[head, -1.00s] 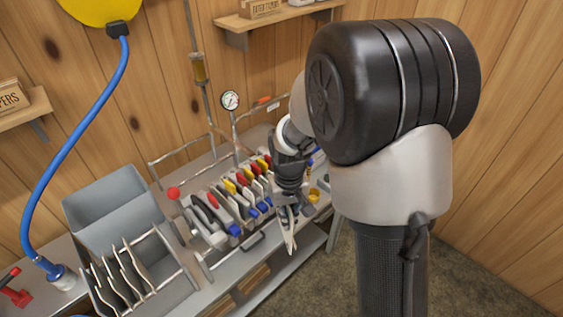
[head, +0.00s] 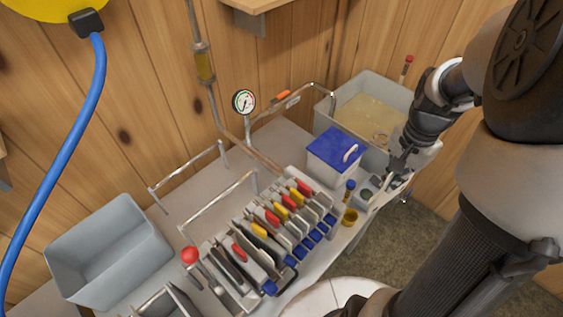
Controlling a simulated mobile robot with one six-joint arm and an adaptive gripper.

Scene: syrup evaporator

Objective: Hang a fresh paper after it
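The filter press stands mid-bench in the head view, a row of grey plates (head: 272,232) with red, yellow and dark grips and blue parts along the front. My gripper (head: 393,172) is past the right end of this row, above the front of the bench. A thin pale strip (head: 376,200), like a paper seen nearly edge-on, hangs at its fingertips. The fingers look closed on it, but they are small and dark. The paper rack (head: 168,300) is cut off at the bottom edge.
A blue-lidded box (head: 336,152) and a grey basin of cloudy liquid (head: 374,108) stand behind my gripper. An empty grey bin (head: 108,250) is at left. A red-knobbed lever (head: 190,256) rises beside the press.

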